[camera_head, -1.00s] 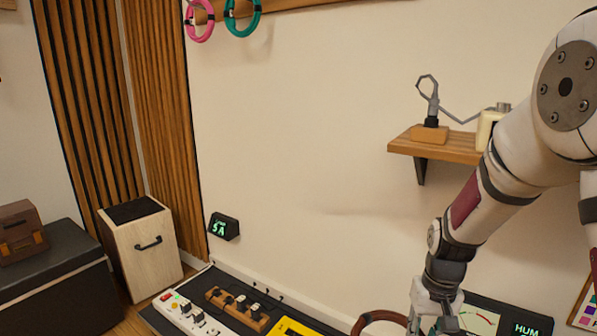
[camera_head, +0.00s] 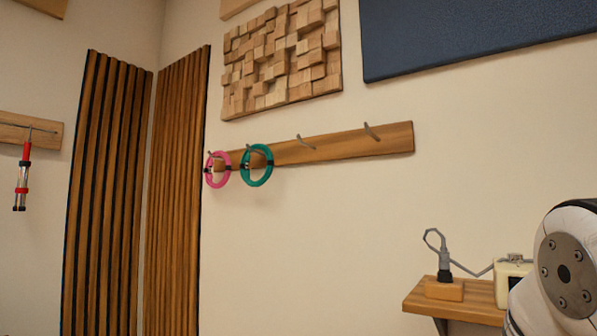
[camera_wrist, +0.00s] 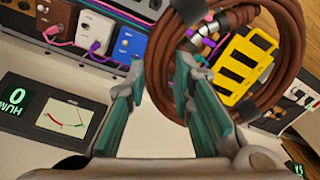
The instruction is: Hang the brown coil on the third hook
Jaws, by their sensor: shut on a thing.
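The brown coil (camera_wrist: 163,50) fills the upper right of the wrist view as a thick loop with a dark band and a purple tie. My gripper (camera_wrist: 160,76) is shut on the left side of the coil's loop. In the head view a wooden rail (camera_head: 345,145) on the wall carries hooks. The third hook from the left (camera_head: 305,142) is bare. The fourth hook (camera_head: 371,131) is also bare. The gripper and coil are out of the head view.
A pink coil (camera_head: 209,176) and a teal coil (camera_head: 245,174) hang on the first two hooks. A small shelf (camera_head: 460,300) with a lamp-like item sticks out at lower right. In the wrist view a meter (camera_wrist: 62,115), pedals and a yellow item (camera_wrist: 240,70) lie below.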

